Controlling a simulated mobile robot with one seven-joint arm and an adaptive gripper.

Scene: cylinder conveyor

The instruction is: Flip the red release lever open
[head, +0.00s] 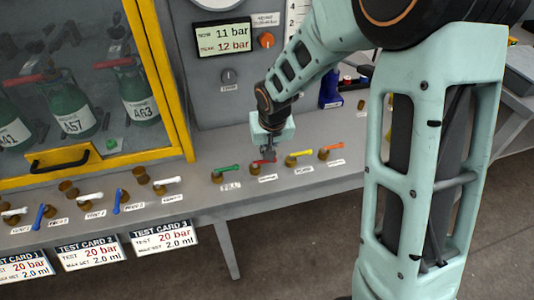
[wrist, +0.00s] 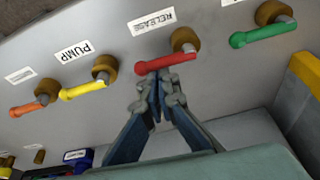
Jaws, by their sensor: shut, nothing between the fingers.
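The red release lever (wrist: 163,62) juts sideways from its brass valve body (wrist: 184,40) beside the RELEASE label (wrist: 152,21). It lies roughly parallel to the levers beside it. In the head view the red lever (head: 265,161) is partly hidden by my gripper (head: 268,149). In the wrist view my gripper (wrist: 160,83) is shut and empty, with its fingertips right at the middle of the red lever. I cannot tell whether they touch it.
A green FILL lever (head: 228,168) is on one side, yellow PUMP (head: 299,154) and orange (head: 331,149) levers on the other. A yellow-framed cabinet (head: 172,80) with green bottles stands left. A gauge display (head: 223,38) reads 11 bar, peak 12 bar.

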